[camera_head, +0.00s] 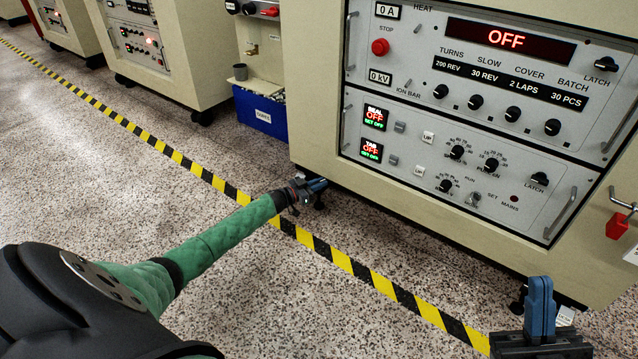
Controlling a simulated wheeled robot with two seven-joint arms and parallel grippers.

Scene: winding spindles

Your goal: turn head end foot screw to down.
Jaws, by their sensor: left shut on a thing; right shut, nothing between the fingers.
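The beige machine cabinet (450,225) stands on dark feet. The head end foot screw (319,204) is under its near left corner, small and mostly hidden by my gripper. My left gripper (316,187), at the end of the green-sleeved arm, is shut at that corner, around the foot screw as far as I can make out. My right gripper (540,308) has blue fingers pressed together and is empty. It is at the bottom right, in front of the cabinet's lower edge and close to another dark foot (517,299).
The cabinet's panel has an OFF display (511,38), knobs and handles. A red tag (617,225) hangs at its right side. A blue bin (262,110) stands behind at the left. Yellow-black tape (365,274) crosses the speckled floor, which is clear at left.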

